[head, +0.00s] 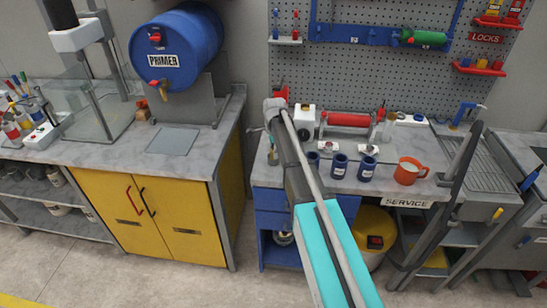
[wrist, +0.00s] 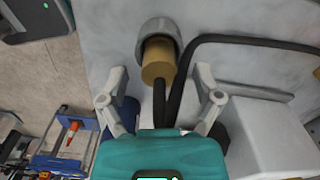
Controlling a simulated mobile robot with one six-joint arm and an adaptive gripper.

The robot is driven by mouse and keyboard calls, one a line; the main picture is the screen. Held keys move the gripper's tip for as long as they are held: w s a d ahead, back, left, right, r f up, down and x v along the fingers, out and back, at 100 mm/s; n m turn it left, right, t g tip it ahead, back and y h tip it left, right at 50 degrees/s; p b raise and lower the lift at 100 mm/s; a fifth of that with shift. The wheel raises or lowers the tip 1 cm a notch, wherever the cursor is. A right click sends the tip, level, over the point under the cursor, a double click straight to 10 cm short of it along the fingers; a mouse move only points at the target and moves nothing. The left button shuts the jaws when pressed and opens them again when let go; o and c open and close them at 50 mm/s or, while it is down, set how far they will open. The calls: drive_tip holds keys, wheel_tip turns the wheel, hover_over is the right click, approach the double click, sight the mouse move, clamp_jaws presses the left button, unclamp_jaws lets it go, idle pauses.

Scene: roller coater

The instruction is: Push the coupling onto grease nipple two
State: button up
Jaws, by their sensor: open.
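In the wrist view my gripper (wrist: 160,74) is open, with one finger on each side of a tan cylinder (wrist: 158,60) that appears to be the coupling. The cylinder sits at a round grey cup or collar (wrist: 157,33), and dark hoses run from it. I see no finger contact with it. In the head view my arm hides the gripper and this cylinder. The red roller (head: 348,120) lies on its stand on the grey bench, right of my arm. Grease nipple two cannot be made out in either view.
A white box (head: 304,116) stands close to my arm; a white block (wrist: 270,132) shows in the wrist view. Dark blue cups (head: 338,166) and an orange mug (head: 408,172) stand along the bench front. A pegboard (head: 375,75) rises behind.

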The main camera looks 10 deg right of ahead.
idle(0.3)
clamp_jaws()
drive_tip(key=shift+r, duration=0.2)
idle(0.4)
wheel_tip(320, 180, up, 3)
drive_tip(key=p, duration=0.3)
drive_tip(key=shift+f, duration=0.1)
drive_tip(key=s+r+p, duration=0.9)
drive_tip(key=s+p, duration=0.1)
drive_tip(key=s, duration=0.4)
drive_tip(key=shift+a+r, duration=0.2)
drive_tip(key=shift+r, duration=0.2)
